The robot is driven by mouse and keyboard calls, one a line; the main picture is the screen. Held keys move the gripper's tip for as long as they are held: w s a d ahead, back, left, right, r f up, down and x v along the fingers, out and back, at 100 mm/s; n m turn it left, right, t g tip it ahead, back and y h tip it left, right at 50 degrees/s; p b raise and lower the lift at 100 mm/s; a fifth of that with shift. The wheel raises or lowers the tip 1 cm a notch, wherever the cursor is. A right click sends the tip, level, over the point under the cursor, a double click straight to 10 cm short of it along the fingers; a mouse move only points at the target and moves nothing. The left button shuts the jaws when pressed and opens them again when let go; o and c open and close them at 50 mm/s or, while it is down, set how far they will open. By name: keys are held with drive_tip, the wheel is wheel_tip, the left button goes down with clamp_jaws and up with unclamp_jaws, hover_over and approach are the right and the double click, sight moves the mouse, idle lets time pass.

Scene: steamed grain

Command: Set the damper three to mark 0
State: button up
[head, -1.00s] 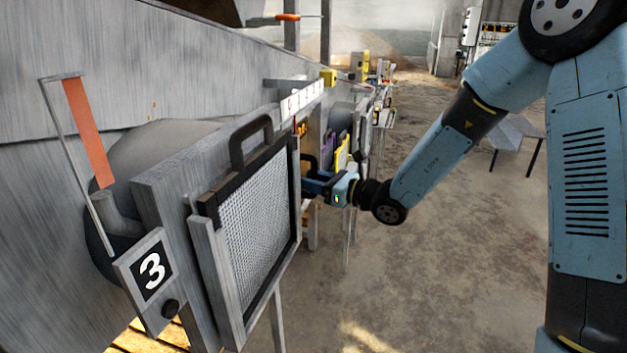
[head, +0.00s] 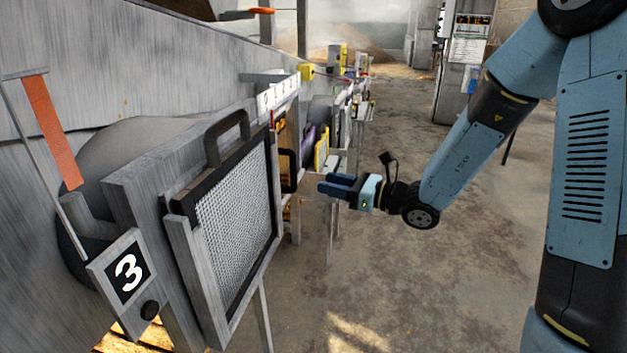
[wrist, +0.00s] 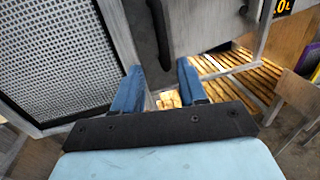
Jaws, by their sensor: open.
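The number 3 sign (head: 128,272) hangs at the left front of the head view. Beside it a grey frame holds a wire mesh screen (head: 238,205) with a black handle (head: 226,135) on top. A dark upright handle (head: 290,170) stands out just past the screen; it also shows in the wrist view (wrist: 160,35), on a grey panel (wrist: 205,25). I cannot tell whether this is damper three. My gripper (head: 325,184) is open and empty, right of that handle and apart from it. In the wrist view the handle lies beyond my fingertips (wrist: 159,68).
White mark plates (head: 278,95) sit above the dark handle, too small to read surely. A yellow-edged panel (head: 321,151) and other fittings continue along the wall. Wooden slats (wrist: 240,75) lie below. The concrete floor (head: 400,290) to the right is clear.

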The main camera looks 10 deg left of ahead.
drive_tip(key=shift+v, duration=1.35)
drive_tip(key=shift+s, duration=0.1)
drive_tip(key=s+d+r+n+g+h, duration=0.2)
drive_tip(key=s+d+n+g+h, duration=0.15)
drive_tip(key=s+n, duration=0.35)
drive_tip(key=s+d+r+n+g+h, duration=0.2)
drive_tip(key=s+d+r+n+h, duration=0.15)
drive_tip(key=s+n, duration=0.35)
drive_tip(key=s+d+r+n+t+h, duration=0.3)
drive_tip(key=d+h, duration=0.2)
drive_tip(key=d, duration=0.5)
drive_tip(key=s+d+r+n+t+h, duration=0.3)
drive_tip(key=s+d+r+n+h, duration=0.1)
drive_tip(key=d, duration=0.6)
drive_tip(key=shift+s+d+r+h, duration=0.15)
drive_tip(key=shift+s+r+h, duration=0.1)
drive_tip(key=shift+h, duration=0.45)
drive_tip(key=shift+f, duration=0.1)
